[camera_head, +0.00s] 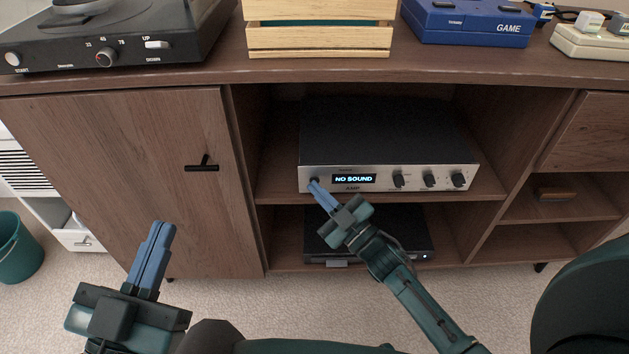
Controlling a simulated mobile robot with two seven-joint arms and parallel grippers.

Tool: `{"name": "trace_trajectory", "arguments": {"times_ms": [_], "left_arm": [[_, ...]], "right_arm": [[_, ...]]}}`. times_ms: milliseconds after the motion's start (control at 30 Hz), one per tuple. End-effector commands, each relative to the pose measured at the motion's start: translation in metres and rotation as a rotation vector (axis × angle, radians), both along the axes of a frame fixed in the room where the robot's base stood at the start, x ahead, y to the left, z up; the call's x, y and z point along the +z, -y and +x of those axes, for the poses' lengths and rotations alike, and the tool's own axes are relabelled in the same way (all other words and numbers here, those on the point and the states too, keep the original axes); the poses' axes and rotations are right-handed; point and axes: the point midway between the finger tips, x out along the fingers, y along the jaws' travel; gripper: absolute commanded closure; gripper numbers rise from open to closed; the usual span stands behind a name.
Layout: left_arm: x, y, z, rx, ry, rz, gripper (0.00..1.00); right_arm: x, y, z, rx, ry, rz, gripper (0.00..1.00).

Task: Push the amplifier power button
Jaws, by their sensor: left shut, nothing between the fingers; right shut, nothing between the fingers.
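The amplifier (385,140) is a black box with a silver front panel on the middle shelf of the open cabinet. Its lit display reads "NO SOUND", and three dark knobs sit to the right of it. My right gripper (313,185) is shut and empty, its blue fingertips at the left end of the amplifier's front panel, left of the display. The fingertips cover that part of the panel, so the power button is hidden or too small to make out. I cannot tell if they touch it. My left gripper (162,228) is shut and empty, low in front of the closed cabinet door.
A dark flat device (415,225) lies on the shelf below. The cabinet top holds a turntable (130,30), a wooden crate (320,40) and a blue game console (470,22). A teal bin (20,250) stands at far left. Carpet in front is clear.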

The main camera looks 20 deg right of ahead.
Motion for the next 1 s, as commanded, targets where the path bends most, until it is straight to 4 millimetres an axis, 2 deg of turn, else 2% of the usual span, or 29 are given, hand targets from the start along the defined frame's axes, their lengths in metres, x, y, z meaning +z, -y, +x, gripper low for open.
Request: {"name": "trace_trajectory", "arguments": {"times_ms": [400, 733, 1000], "left_arm": [[0.01, 0.0, 0.0, 0.0, 0.001, 0.0, 1.0], [0.009, 0.0, 0.0, 0.001, -0.002, -0.004, 1.0], [0.023, 0.0, 0.0, 0.001, -0.001, -0.001, 1.0]], "right_arm": [[0.001, -0.004, -0.015, -0.001, -0.001, 0.0, 1.0], [0.001, -0.005, -0.017, -0.001, 0.0, 0.0, 1.0], [0.002, -0.012, -0.041, 0.0, -0.003, 0.001, 1.0]]}}
